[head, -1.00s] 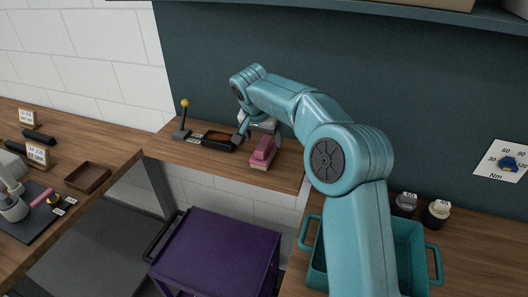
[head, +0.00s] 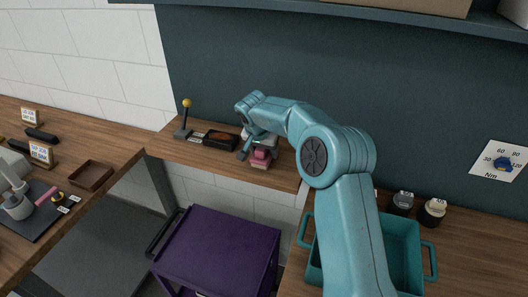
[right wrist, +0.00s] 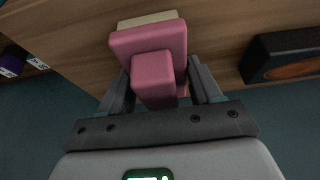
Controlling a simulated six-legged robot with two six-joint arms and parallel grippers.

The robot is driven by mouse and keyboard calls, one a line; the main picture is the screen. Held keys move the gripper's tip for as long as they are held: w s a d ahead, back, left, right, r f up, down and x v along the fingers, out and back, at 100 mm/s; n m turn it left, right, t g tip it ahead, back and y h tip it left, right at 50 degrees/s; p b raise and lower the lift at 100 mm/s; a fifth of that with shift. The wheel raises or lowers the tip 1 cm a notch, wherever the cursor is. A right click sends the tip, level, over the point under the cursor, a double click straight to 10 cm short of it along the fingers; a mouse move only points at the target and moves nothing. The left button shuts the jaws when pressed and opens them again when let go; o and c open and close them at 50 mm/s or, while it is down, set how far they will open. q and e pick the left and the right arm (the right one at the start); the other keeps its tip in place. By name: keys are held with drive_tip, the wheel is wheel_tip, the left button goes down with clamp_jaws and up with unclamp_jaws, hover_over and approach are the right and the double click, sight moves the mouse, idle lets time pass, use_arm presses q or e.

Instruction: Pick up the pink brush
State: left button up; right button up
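The pink brush (head: 261,158) lies on the wooden counter by the dark wall, partly hidden by my right gripper in the head view. In the right wrist view the brush (right wrist: 153,75) shows a pink body with a raised pink handle block and a pale strip along its far edge. My right gripper (head: 258,151) is at the brush. Its fingers (right wrist: 158,68) are open, one on each side of the handle block, with a visible gap at the right finger. My left gripper is not in view.
A black tray with an orange-brown inside (head: 221,141) and a yellow-knobbed lever (head: 185,118) stand left of the brush. A purple cart (head: 218,245) stands below the counter. A teal bin (head: 408,252) is at right. The dark wall (head: 400,110) rises close behind.

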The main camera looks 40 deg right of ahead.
drive_tip(key=shift+c, duration=0.4)
wheel_tip(320, 180, up, 10)
idle(0.3)
drive_tip(key=shift+o, duration=0.9)
